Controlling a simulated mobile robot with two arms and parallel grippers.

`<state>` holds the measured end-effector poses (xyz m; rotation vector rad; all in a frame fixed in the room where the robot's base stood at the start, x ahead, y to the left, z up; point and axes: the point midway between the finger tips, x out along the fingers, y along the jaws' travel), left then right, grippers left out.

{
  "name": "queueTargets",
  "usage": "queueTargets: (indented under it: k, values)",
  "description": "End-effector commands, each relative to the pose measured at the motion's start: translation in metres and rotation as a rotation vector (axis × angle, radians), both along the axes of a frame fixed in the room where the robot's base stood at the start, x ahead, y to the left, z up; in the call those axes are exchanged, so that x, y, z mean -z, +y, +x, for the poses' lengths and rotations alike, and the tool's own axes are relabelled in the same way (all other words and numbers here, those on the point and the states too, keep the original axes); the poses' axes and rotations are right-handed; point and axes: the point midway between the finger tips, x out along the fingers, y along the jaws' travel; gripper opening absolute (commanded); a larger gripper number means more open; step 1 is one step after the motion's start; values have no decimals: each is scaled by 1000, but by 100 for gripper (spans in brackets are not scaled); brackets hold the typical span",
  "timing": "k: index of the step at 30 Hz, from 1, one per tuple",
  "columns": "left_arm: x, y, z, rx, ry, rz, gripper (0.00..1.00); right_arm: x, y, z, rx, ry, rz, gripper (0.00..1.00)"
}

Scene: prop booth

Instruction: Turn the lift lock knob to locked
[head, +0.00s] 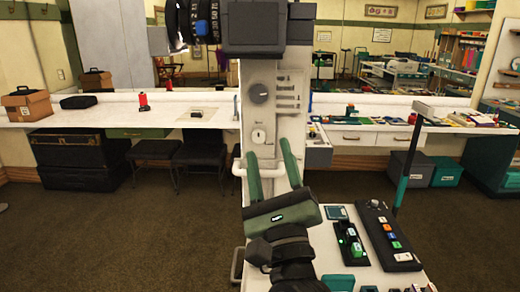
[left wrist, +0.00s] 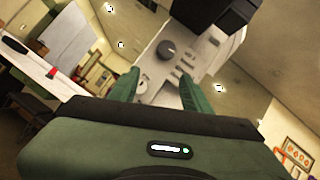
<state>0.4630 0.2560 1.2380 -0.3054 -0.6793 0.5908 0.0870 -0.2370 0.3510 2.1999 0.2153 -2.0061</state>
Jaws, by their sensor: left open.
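A pale upright column (head: 288,130) stands in the middle of the head view. A round dark grey knob (head: 259,92) is on its front panel, and it also shows in the left wrist view (left wrist: 167,49). A smaller pale round fitting (head: 258,137) with a dark mark sits below it. I cannot tell from labels which is the lift lock knob, nor its setting. My left gripper (head: 268,149) is open and empty, its green fingers pointing up below the dark knob, near the small fitting. In the left wrist view its fingers (left wrist: 160,76) frame the panel's lower part. My right gripper is out of view.
A row of slots (head: 288,92) is right of the dark knob. A pale rail (head: 239,168) juts out at the column's left. A control box with buttons (head: 388,235) lies at the lower right. A white counter (head: 70,112) runs behind; open floor lies left.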

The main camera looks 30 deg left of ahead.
Motion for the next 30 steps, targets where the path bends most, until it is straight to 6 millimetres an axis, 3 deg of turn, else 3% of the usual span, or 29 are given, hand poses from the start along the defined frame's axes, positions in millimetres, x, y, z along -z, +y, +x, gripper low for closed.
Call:
queueTargets:
  k: [3,7,21,30]
  values:
    - [17,8,8,58,-14,-228,48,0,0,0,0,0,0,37]
    - [28,11,13,85,-13,-343,48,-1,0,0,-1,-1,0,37]
    - [11,56,57,86,-9,-357,48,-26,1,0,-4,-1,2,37]
    - [11,64,66,87,-9,-360,48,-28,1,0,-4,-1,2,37]
